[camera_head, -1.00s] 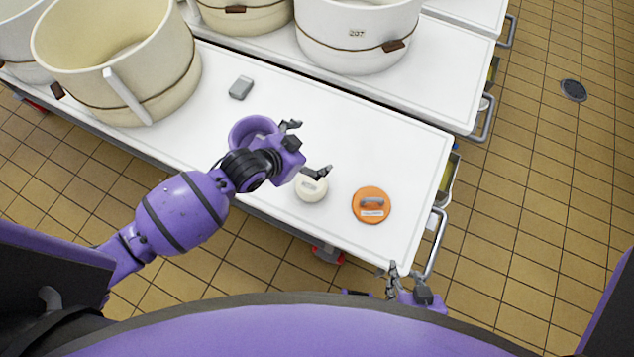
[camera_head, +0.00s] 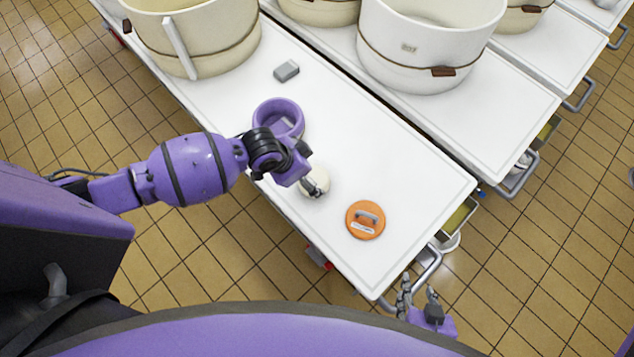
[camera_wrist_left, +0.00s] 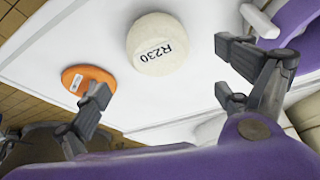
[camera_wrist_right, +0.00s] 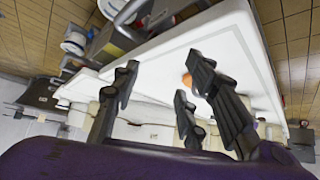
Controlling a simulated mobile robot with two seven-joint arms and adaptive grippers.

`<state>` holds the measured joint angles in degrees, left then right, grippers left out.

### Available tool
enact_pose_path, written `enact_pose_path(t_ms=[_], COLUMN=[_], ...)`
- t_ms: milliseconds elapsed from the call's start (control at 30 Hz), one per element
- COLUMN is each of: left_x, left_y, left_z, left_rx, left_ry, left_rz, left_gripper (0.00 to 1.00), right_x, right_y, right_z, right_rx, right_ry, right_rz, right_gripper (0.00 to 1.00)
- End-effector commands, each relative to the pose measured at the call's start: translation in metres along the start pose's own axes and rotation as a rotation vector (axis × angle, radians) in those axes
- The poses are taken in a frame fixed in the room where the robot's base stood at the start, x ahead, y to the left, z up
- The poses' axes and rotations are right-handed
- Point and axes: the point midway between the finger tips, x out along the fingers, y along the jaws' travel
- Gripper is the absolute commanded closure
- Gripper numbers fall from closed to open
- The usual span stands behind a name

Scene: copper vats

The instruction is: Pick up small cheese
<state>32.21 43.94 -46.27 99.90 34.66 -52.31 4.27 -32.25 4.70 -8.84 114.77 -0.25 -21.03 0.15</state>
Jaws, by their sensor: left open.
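The small cheese (camera_head: 322,177) is a pale round wheel on the white table, partly behind my left gripper in the head view. In the left wrist view the cheese (camera_wrist_left: 157,38) shows its label "R230". My left gripper (camera_head: 306,178) is open over the cheese's near side. In the left wrist view the left gripper's (camera_wrist_left: 160,84) fingers are spread, with the cheese beyond their tips and nothing visibly held. My right gripper (camera_head: 418,291) is open and empty past the table's near right corner; it also shows in its wrist view (camera_wrist_right: 160,80).
An orange disc (camera_head: 365,232) with a grey handle lies right of the cheese on the white table (camera_head: 420,190). A purple ring-shaped thing (camera_head: 262,112) is close behind the left gripper. A grey block (camera_head: 286,71) and large cream vats (camera_head: 205,45) stand farther back.

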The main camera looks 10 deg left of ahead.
Motion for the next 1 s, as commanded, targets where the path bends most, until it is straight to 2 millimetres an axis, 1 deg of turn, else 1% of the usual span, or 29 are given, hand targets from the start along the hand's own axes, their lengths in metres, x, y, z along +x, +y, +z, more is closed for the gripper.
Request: enact_pose_path(t_ms=[100, 233, 367, 500, 600, 700, 900, 933, 1000], left_x=[0.007, 0.022, 0.037, 0.059, 0.072, 0.078, 0.078, 0.078, 0.078], left_y=[0.002, 0.002, 0.002, 0.002, 0.002, 0.002, 0.001, 0.001, 0.001], left_z=[0.006, 0.007, 0.008, 0.01, 0.01, 0.01, 0.009, 0.009, 0.009], left_rx=[-0.015, -0.016, -0.014, -0.014, -0.014, -0.014, -0.013, -0.013, -0.013], left_ry=[-0.026, -0.027, -0.027, -0.026, -0.026, -0.024, -0.023, -0.023, -0.023], left_rz=[0.008, 0.008, 0.007, 0.007, 0.007, 0.007, 0.006, 0.006, 0.006], left_gripper=[0.07, 0.07, 0.07, 0.07, 0.07, 0.07, 0.07, 0.08, 0.17], right_x=[-0.001, -0.001, -0.001, 0.0, 0.002, 0.004, 0.007, 0.007, 0.007], right_y=[0.0, -0.001, -0.003, -0.003, -0.003, -0.003, -0.004, -0.004, -0.003], right_z=[0.005, 0.013, 0.018, 0.021, 0.024, 0.021, 0.011, 0.011, 0.011], right_rx=[0.001, 0.003, 0.009, 0.008, 0.006, 0.004, 0.002, 0.001, 0.001], right_ry=[-0.007, -0.021, -0.028, -0.033, -0.036, -0.032, -0.014, -0.013, -0.014], right_rz=[0.001, 0.001, 0.001, 0.001, 0.001, 0.0, -0.003, -0.003, -0.003], right_gripper=[0.6, 0.6, 0.6, 0.6, 0.6, 0.6, 0.6, 0.6, 0.6])
